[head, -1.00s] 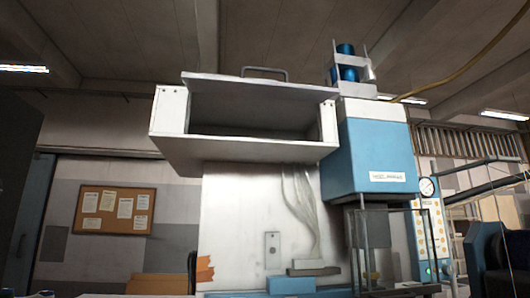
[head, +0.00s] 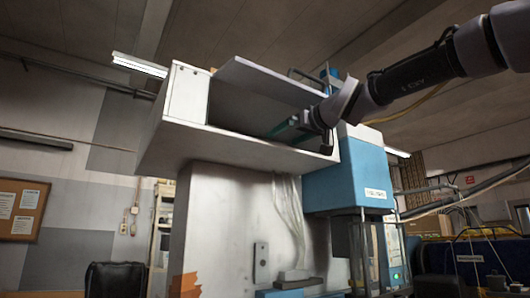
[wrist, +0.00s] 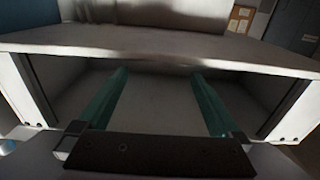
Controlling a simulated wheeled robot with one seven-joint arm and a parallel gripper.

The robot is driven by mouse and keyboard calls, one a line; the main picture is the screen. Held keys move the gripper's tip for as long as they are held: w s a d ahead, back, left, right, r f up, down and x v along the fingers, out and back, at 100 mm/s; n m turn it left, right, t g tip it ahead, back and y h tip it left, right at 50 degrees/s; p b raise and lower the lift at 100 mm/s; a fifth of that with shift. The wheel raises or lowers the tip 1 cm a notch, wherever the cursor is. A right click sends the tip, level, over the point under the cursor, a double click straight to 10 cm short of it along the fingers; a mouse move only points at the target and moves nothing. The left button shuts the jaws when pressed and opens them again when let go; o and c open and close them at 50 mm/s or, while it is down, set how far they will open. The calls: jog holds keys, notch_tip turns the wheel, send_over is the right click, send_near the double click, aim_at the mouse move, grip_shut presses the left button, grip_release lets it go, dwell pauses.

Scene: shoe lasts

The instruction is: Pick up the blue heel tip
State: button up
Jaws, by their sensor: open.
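I cannot make out a blue heel tip in either view. My gripper (wrist: 158,75) is open, with two teal fingers apart and nothing visible between them. In the wrist view the fingers point into an open metal box (wrist: 40,52), over its pale bare-looking interior. In the head view the gripper (head: 287,129) is at the right part of the same box's opening, and its fingertips are partly hidden inside. The box (head: 190,95) is mounted high on the machine, with its lid (head: 270,78) raised. The box floor is hidden from the head view.
The box's side walls and lid edge lie close around my gripper. A blue press unit (head: 345,182) stands right of the box. A metal panel (head: 225,225) is below it, with hanging cables. A yellow hose runs behind my arm.

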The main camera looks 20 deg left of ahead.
jog(key=x, duration=0.9)
jog(key=shift+s+a+f, duration=0.15)
jog(key=shift+s, duration=0.05)
jog(key=shift+w+a, duration=0.45)
jog(key=shift+w, duration=0.1)
jog(key=c, duration=1.4)
jog(key=shift+o, duration=0.2)
